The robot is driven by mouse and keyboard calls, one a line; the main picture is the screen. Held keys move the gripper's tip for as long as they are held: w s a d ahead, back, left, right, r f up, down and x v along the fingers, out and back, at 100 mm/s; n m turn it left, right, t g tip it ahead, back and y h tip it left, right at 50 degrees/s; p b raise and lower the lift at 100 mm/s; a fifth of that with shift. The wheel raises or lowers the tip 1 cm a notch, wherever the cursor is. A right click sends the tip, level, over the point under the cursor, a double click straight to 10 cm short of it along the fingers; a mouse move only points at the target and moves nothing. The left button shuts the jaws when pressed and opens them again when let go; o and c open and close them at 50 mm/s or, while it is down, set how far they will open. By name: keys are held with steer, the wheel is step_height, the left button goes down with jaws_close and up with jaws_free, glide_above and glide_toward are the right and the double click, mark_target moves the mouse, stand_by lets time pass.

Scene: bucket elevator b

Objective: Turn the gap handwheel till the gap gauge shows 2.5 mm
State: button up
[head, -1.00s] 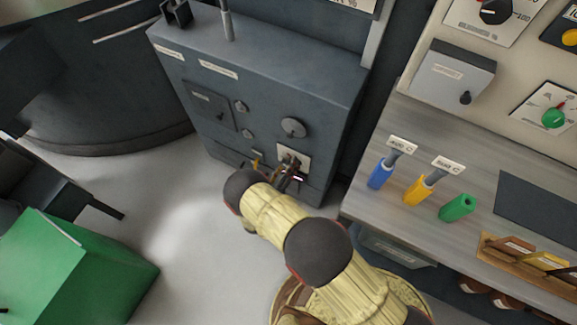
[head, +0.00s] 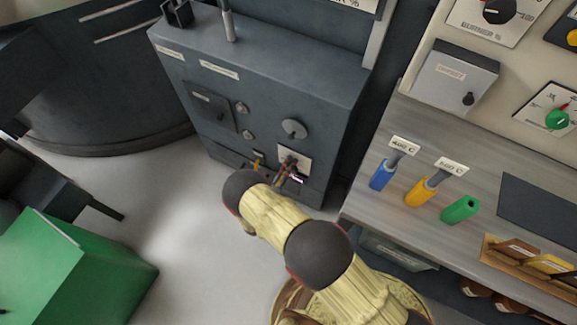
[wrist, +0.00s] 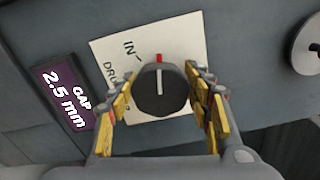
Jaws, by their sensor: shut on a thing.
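In the wrist view the dark round knob (wrist: 161,92) sits on a white plate (wrist: 112,52) with the letters "IN" and a partly hidden word starting "DR". Its white pointer line is in line with a red mark at the plate. My gripper (wrist: 163,108) has its yellow-padded fingers on both sides of this knob and is shut on it. In the head view my gripper (head: 285,175) is at the low front of the grey cabinet (head: 270,75), and the knob is mostly hidden there.
A round grey handwheel (head: 294,129) with a small knob is above the plate; part of it also shows in the wrist view (wrist: 308,45). A workbench (head: 420,130) with blue, yellow and green handles stands at right. A green box (head: 75,270) is at lower left.

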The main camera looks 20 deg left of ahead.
steer(key=shift+a, duration=0.1)
stand_by(0.3)
steer(key=o, duration=1)
steer(key=shift+o, duration=0.5)
steer(key=shift+s, duration=0.1)
steer(key=s, duration=1.1)
steer(key=shift+s+a, duration=0.35)
steer(key=shift+a, duration=0.1)
